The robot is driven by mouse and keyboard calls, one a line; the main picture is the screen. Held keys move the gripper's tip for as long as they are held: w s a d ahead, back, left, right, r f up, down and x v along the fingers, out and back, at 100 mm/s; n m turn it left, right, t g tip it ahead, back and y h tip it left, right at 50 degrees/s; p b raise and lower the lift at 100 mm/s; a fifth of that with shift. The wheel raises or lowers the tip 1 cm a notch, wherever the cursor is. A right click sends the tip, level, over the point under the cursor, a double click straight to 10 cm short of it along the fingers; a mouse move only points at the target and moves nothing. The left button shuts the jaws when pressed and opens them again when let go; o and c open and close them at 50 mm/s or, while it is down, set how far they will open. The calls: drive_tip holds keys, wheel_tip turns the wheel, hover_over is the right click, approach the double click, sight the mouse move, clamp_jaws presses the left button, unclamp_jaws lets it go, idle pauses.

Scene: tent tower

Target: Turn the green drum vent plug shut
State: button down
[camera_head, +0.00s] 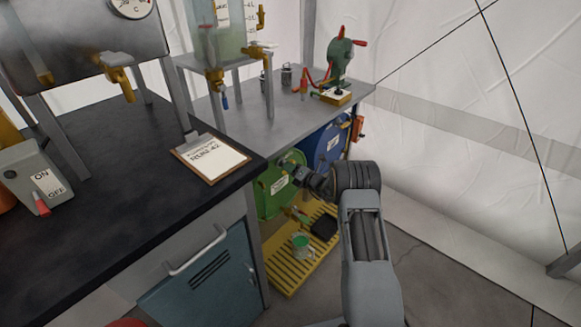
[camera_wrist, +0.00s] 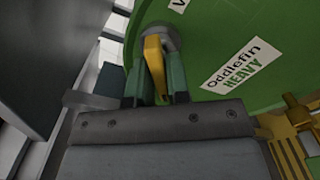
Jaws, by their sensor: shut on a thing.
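The green drum (camera_head: 272,193) stands under the grey bench, partly hidden by my arm in the head view. In the wrist view its green end face (camera_wrist: 225,30) fills the upper right, with a white label reading "Oddlefin HEAVY". The vent plug has a yellow handle (camera_wrist: 154,65) on a grey round boss (camera_wrist: 160,36) near the drum's rim. My gripper (camera_wrist: 161,88) has its two green fingers on either side of the yellow handle, shut on it. In the head view my gripper (camera_head: 300,178) reaches the drum's face from the right.
A blue drum (camera_head: 327,145) stands behind the green one. The black-topped cabinet (camera_head: 205,280) is close on the left. Open floor lies to the right.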

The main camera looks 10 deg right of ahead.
drive_tip(key=m+p, duration=0.2)
drive_tip(key=m, duration=0.5)
drive_tip(key=shift+d+r, duration=0.1)
idle(0.5)
drive_tip(key=c, duration=1.2)
unclamp_jaws()
drive_tip(key=shift+c, duration=0.2)
drive_tip(key=shift+o, duration=0.4)
drive_tip(key=p+v, duration=0.2)
drive_tip(key=v, duration=1.1)
drive_tip(key=shift+s+d, duration=0.2)
drive_tip(key=shift+s, duration=0.1)
